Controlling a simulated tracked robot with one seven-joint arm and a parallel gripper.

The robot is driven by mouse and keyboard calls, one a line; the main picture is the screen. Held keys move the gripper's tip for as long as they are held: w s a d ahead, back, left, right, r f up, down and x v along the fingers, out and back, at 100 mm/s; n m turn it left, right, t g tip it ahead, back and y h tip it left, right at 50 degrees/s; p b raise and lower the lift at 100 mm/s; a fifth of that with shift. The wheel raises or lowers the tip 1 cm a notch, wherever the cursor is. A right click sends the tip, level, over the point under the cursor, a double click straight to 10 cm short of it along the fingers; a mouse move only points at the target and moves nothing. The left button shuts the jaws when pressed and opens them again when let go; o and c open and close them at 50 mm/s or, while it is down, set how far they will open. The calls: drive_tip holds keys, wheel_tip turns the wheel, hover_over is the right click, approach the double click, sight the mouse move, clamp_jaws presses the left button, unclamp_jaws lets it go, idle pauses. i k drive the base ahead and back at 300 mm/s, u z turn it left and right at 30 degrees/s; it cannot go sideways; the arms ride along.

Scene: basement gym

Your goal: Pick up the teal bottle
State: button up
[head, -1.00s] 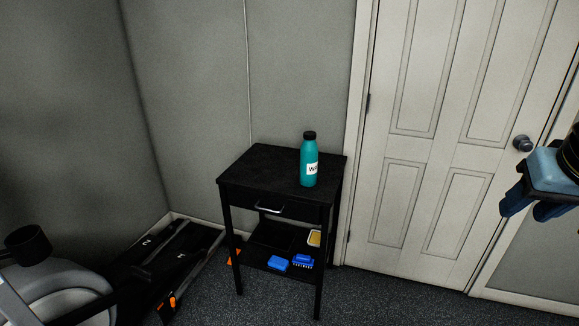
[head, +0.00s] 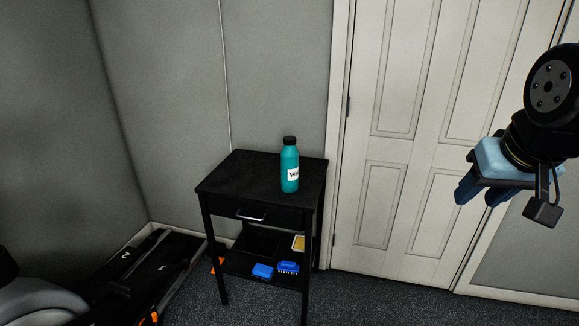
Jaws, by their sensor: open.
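The teal bottle (head: 289,172) has a black cap and a white label with dark letters. It stands upright on the top of a small black side table (head: 238,178), near the table's right side. My gripper (head: 476,196) is at the right of the head view, in front of the white door. Its blue fingers point down and left. It is open and empty, well to the right of the bottle and apart from it. Nothing hides the bottle.
The table has a drawer with a metal handle (head: 251,217). Its lower shelf holds a blue sponge-like block (head: 262,271), a blue brush (head: 288,268) and a yellowish item (head: 298,243). Gym equipment (head: 155,262) lies at the lower left. A white door (head: 400,150) stands behind.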

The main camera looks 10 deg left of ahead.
sight(288, 154)
drive_tip(key=i, duration=0.85)
drive_tip(key=z, duration=0.05)
